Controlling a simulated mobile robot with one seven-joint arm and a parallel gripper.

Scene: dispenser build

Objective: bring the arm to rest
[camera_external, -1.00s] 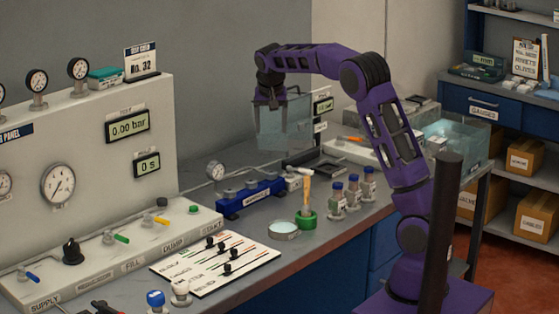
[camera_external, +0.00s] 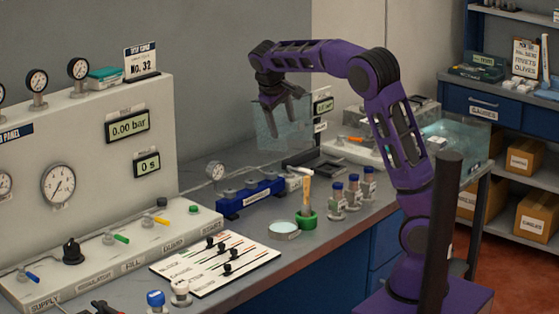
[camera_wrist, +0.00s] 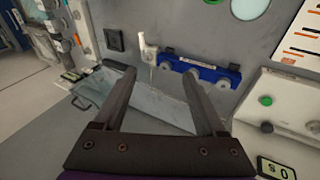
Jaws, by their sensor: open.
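My purple arm (camera_external: 401,130) reaches up from its base at the right and bends over the bench toward the left. My gripper (camera_external: 283,122) hangs at its end above the bench, fingers pointing down and slightly right. In the wrist view the two dark fingers (camera_wrist: 158,102) stand apart with nothing held between them. A clear transparent box or shield (camera_external: 300,130) shows close behind the gripper; it also shows beyond the fingers in the wrist view (camera_wrist: 160,108). I cannot tell the exact gap between them.
The bench holds a blue manifold (camera_external: 250,196), a green cup with a brush-like tool (camera_external: 306,219), several blue-capped bottles (camera_external: 353,190), a round dish (camera_external: 284,229) and a white lever board (camera_external: 215,262). A gauge panel (camera_external: 85,165) stands left. Shelves (camera_external: 510,190) stand right.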

